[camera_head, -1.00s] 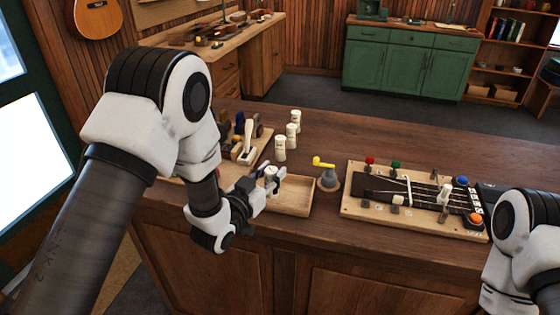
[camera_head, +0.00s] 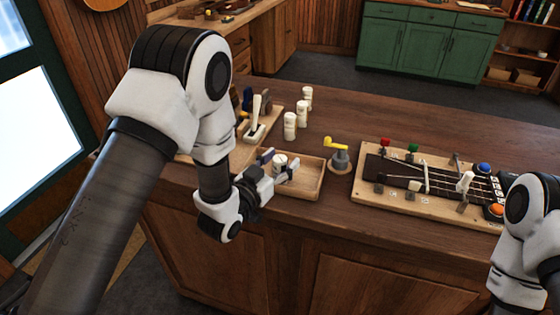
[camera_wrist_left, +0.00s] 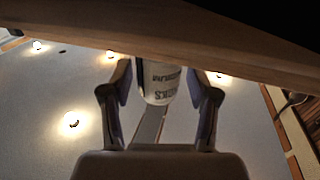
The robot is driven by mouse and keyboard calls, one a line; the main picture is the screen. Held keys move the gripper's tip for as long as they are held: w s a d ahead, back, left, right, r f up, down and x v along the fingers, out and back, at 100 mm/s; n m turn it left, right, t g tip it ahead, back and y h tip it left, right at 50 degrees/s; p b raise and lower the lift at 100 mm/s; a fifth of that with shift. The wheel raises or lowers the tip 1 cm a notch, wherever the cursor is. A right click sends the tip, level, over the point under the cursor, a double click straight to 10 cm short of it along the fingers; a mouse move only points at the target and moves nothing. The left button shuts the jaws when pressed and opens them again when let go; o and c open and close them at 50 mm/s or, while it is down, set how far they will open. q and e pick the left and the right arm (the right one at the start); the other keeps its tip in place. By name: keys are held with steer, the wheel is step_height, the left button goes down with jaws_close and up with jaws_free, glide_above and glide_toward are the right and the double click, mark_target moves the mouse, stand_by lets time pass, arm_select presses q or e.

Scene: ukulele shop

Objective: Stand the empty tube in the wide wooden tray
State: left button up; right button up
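A white tube (camera_head: 280,161) with dark lettering stands about upright at the left part of the wide wooden tray (camera_head: 305,194). My left gripper (camera_head: 279,165) reaches over the tray's left side with one finger on each side of the tube. In the left wrist view, the fingers (camera_wrist_left: 160,95) are spread, with a narrow gap on both sides of the tube (camera_wrist_left: 162,84). A wooden edge hides one end of the tube there, so its contact with the tray floor is hidden. My right arm shows at the right edge; its gripper is out of view.
Several white tubes, among them a near one (camera_head: 290,126), stand behind the tray. A wooden tool holder (camera_head: 255,138) is at its back left. A grey stand with a yellow handle (camera_head: 339,158) and a fretboard jig (camera_head: 375,202) stand to the right.

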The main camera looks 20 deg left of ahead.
arm_select(q)
steer(key=shift+s+r, duration=0.1)
steer(key=shift+r, duration=0.05)
steer(key=shift+r+p, duration=0.45)
steer(key=p+v, duration=0.2)
steer(key=v, duration=1)
steer(key=s+a+f+g+y, duration=0.1)
steer(key=s+f+g, duration=0.2)
steer(key=f, duration=0.4)
steer(key=s+f+n+g+y, duration=0.1)
steer(key=s+f+g, duration=0.15)
steer(key=f, duration=0.35)
steer(key=s+a+f+g+y, duration=0.1)
steer(key=s+f+g, duration=0.2)
steer(key=f, duration=0.4)
steer(key=s+a+f+n+g+y, duration=0.1)
steer(key=s+f+g, duration=0.3)
steer(key=s, duration=0.3)
steer(key=s+a+f+n+g+y, duration=0.1)
steer(key=s+f+g, duration=0.3)
steer(key=s, duration=0.4)
steer(key=shift+s+a+f+n+g, duration=0.2)
steer(key=shift+a+f+n+g, duration=0.1)
steer(key=shift+n+g, duration=0.1)
